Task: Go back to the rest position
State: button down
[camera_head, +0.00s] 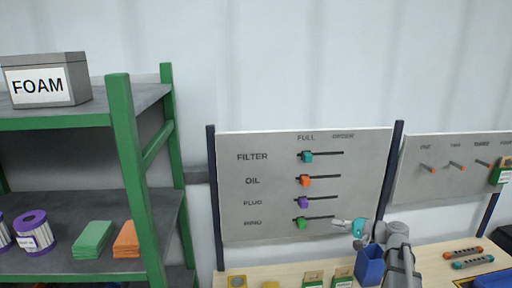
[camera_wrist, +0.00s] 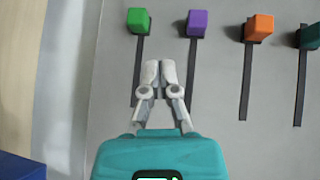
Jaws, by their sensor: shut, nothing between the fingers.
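My gripper (camera_head: 340,223) is in front of the grey slider board (camera_head: 265,143), near the right end of the lowest slot. In the wrist view its fingers (camera_wrist: 158,72) are together and empty, between the slots of the green slider (camera_wrist: 138,20) and the purple slider (camera_wrist: 197,23). In the head view the teal slider (camera_head: 306,156), orange slider (camera_head: 304,180), purple slider (camera_head: 302,202) and green slider (camera_head: 300,222) all sit at the left, under FULL. The fingers are apart from the slider knobs.
A workbench (camera_head: 245,270) runs below the board, with a blue bin (camera_head: 370,268) beside my arm. A second board (camera_head: 440,185) with pegs stands at the right. A green shelf rack (camera_head: 125,150) stands at the left. Bare wall lies above the boards.

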jog(key=s+a+f+n+g+h, duration=0.5)
jog(key=s+a+f+g+h, duration=0.3)
jog(key=s+a+f, duration=0.55)
jog(key=s+d+f+n+g+h, duration=0.1)
jog(key=s+f+h, duration=0.1)
jog(key=s+h, duration=0.3)
jog(key=shift+s+n+g, duration=0.3)
jog(key=shift+s+n, duration=0.1)
dwell(0.4)
